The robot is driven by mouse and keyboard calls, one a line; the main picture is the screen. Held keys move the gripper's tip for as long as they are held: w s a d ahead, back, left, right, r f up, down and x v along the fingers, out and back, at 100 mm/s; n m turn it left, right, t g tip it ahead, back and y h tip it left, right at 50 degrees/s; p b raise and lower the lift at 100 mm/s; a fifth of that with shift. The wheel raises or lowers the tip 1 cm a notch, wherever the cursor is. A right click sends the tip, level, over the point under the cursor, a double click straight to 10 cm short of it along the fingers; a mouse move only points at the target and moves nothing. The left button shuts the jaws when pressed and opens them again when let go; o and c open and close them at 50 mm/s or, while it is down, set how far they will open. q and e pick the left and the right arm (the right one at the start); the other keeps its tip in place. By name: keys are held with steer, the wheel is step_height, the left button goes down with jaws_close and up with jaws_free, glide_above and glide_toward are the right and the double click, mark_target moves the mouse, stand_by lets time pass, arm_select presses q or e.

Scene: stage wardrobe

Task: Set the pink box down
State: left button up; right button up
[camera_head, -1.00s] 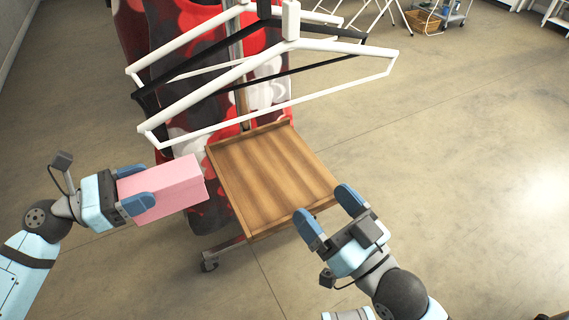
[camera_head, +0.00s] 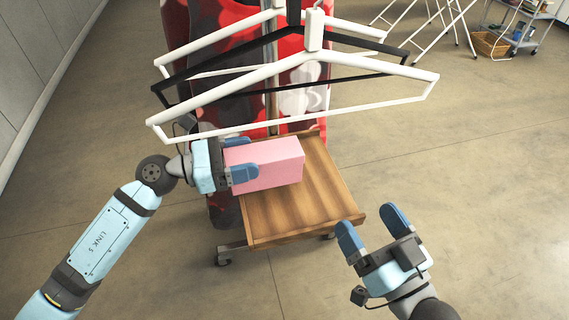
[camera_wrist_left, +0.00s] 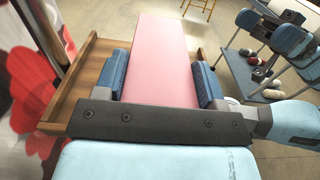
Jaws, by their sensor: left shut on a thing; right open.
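The pink box (camera_head: 275,164) is held in my left gripper (camera_head: 243,163), whose two blue fingers close on its sides. The box is over the left and back part of the wooden shelf (camera_head: 310,212); whether it touches the shelf is hard to tell. In the left wrist view the pink box (camera_wrist_left: 162,60) runs straight out between the fingers, with the shelf (camera_wrist_left: 80,75) on both sides of it. My right gripper (camera_head: 372,229) is open and empty, just off the shelf's front right corner.
White hangers (camera_head: 300,85) and a black hanger (camera_head: 285,63) hang just above and behind the box. Red and black patterned cloth (camera_head: 238,112) hangs behind the shelf. The front and right of the shelf are bare. A wheeled cart (camera_head: 519,28) stands far right.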

mark_target(285, 148)
arm_select(q)
steer(key=x, duration=0.7)
steer(key=shift+b, duration=0.3)
steer(key=shift+w+d, duration=0.15)
steer(key=shift+d, duration=0.4)
step_height(285, 148, down, 3)
steer(key=shift+a+f+b, duration=0.1)
steer(key=shift+b, duration=0.9)
steer(key=shift+f, duration=0.15)
arm_select(e)
steer(key=shift+g, duration=0.7)
step_height(285, 148, down, 4)
steer(key=shift+w+a, duration=0.15)
arm_select(q)
steer(key=shift+f, duration=0.1)
arm_select(e)
steer(key=shift+f, duration=0.1)
arm_select(q)
steer(key=o, duration=1)
